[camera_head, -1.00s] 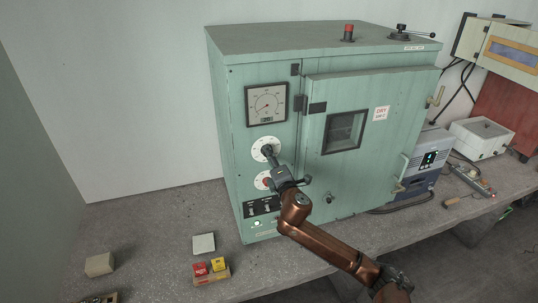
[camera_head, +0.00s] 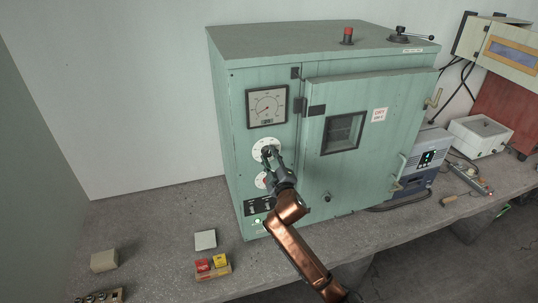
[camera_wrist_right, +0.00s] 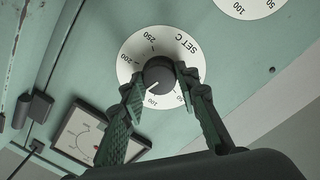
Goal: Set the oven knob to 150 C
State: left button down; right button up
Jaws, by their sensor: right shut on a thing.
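The green oven (camera_head: 350,185) stands on the bench. Its upper white dial (camera_head: 257,147), marked SET C, faces me; the dial (camera_wrist_right: 128,68) fills the top middle of the right wrist view. My right gripper (camera_head: 271,153) is at this dial, shut on the dark round knob (camera_wrist_right: 158,73) with one finger on each side; the gripper (camera_wrist_right: 160,80) shows there too. The knob's white pointer mark aims to the lower left, on the side of the 100 label. The left finger covers the dial between 100 and 200, hiding any 150 label. My left gripper is not in view.
A lower white dial (camera_head: 260,181) sits close below, partly behind my gripper. A gauge (camera_head: 267,106) is above the dial, and the oven door (camera_head: 385,135) is to the right. Small red and yellow blocks (camera_head: 211,264) lie on the bench at the front.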

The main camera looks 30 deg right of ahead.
jog(key=shift+f+m+p, duration=0.1)
jog(key=shift+m+p, duration=0.3)
jog(key=shift+m, duration=0.8)
jog(key=o, duration=1.2)
jog(key=shift+c, duration=0.2)
jog(key=v, duration=1.2)
